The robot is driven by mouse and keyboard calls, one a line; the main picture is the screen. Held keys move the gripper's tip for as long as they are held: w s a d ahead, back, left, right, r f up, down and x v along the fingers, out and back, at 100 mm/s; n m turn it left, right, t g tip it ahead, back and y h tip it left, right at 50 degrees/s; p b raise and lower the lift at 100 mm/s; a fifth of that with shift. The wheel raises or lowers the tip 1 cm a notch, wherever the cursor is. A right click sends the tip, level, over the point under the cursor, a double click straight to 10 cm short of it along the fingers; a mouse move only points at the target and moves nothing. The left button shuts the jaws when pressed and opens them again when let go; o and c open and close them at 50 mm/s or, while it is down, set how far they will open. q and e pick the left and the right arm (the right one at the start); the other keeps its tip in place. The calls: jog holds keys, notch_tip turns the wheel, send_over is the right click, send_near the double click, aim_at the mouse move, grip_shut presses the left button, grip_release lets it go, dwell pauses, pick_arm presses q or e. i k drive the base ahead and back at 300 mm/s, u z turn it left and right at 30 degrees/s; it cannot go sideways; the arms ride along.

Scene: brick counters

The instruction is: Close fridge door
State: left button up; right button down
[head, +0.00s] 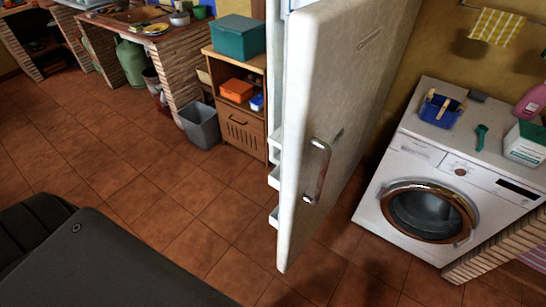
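The white fridge door (335,110) stands open in the middle of the head view, with its edge turned toward me. Its metal handle (319,172) is on the right-hand face, low on the door. White door shelves (273,178) show along its left side. The fridge body is mostly hidden behind the door. Neither gripper shows in the head view.
A wooden cabinet (239,130) and a grey bin (200,125) stand to the left. The tiled floor (150,190) is clear in front.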

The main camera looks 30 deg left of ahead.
aim_at(337, 52)
jog(key=u, duration=0.2)
jog(key=i, duration=0.5)
jog(key=u, duration=1.2)
